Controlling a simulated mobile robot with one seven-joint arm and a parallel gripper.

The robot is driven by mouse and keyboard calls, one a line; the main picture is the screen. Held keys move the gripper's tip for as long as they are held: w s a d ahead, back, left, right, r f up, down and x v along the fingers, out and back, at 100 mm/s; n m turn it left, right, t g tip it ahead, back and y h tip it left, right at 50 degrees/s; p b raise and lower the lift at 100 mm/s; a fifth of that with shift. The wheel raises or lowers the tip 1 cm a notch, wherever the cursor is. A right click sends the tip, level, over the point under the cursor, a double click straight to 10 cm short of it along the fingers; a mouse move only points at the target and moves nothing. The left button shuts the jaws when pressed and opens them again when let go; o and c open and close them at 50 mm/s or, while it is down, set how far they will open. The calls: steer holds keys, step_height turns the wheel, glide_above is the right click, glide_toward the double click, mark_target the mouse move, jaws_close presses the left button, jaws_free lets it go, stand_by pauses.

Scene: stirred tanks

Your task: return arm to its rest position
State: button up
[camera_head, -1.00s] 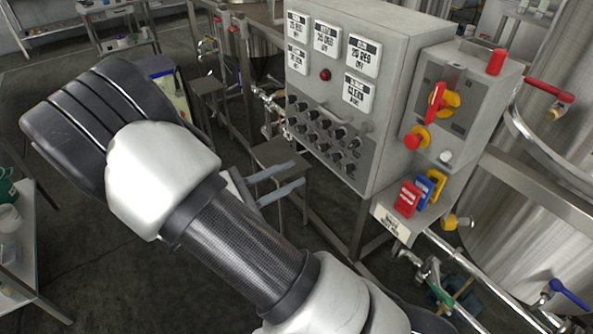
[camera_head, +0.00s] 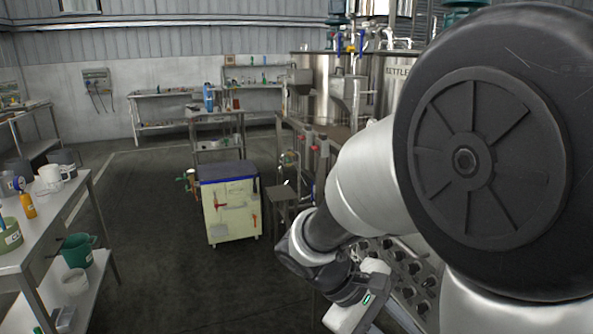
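My arm fills the right side of the view, with a large dark round joint cover closest to the camera. A white link runs from it down and left to a dark wrist. The white hand of my gripper (camera_head: 357,300) shows at the bottom, in front of the control panel (camera_head: 412,280). Its fingers are not visible, so I cannot tell whether they are open or shut, or whether they hold anything. Most of the panel is hidden behind my arm; some dark knobs show.
A cream cabinet with a blue top (camera_head: 228,200) stands mid-floor beside a small stool (camera_head: 290,193). A workbench (camera_head: 75,205) with bottles and tubs runs along the left. Steel tanks (camera_head: 322,90) stand behind. The floor between bench and cabinet is clear.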

steer(key=s+a+r+m+t+y, duration=0.4)
steer(key=s+r+m+t+y, duration=0.25)
steer(key=r+y, duration=0.35)
step_height(320, 180, up, 14)
steer(key=h+p, duration=0.1)
steer(key=p, duration=1.2)
steer(key=shift+w+a+p, duration=0.15)
steer(key=shift+a+p, duration=0.05)
steer(key=shift+p, duration=0.15)
steer(key=shift+d+r+m, duration=0.1)
steer(key=shift+m, duration=0.15)
